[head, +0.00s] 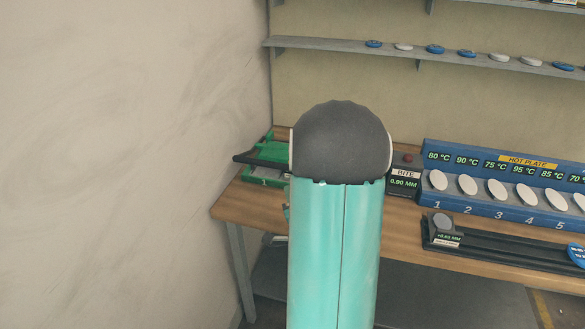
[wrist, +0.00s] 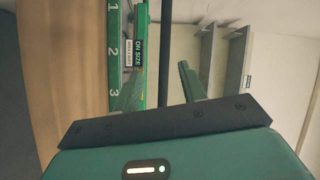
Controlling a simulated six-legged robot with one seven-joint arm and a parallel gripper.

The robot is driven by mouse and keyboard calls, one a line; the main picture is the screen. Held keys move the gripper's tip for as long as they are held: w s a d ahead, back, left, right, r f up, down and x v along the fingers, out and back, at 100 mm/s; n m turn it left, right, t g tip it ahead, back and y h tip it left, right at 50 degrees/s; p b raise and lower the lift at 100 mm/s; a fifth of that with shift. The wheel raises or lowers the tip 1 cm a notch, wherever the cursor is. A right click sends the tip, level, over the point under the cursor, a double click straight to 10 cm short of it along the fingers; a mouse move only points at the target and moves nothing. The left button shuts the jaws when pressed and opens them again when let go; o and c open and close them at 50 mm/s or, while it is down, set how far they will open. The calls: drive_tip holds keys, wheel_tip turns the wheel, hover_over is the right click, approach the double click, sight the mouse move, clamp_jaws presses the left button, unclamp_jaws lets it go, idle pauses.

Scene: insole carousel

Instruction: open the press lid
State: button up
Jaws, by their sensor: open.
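In the head view a green frame (head: 262,181) with a black bar (head: 262,162) stands at the left end of the bench, its right side hidden by my arm. I cannot tell whether it is the press or whether a lid is open or shut. In the wrist view my gripper (wrist: 160,82) is open, its two green fingers apart. A dark straight bar (wrist: 165,45) runs between the fingers; contact cannot be made out. My gripper is hidden behind my arm in the head view.
A green rack (wrist: 114,45) marked 1, 2, 3 with an ON SIZE label lies beside the left finger. The bench (head: 400,221) also holds a BITE display (head: 403,181), a blue hot plate unit (head: 510,175) and a black rail (head: 500,255). A wall is at left.

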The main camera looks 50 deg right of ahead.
drive_tip(key=s+d+f+m+h, duration=0.1)
drive_tip(key=s+d+m+h, duration=0.15)
drive_tip(key=s+m, duration=0.2)
drive_tip(key=shift+n, duration=0.45)
drive_tip(key=x, duration=1.3)
drive_tip(key=shift+w+d+r, duration=0.15)
drive_tip(key=shift+c, duration=0.3)
clamp_jaws()
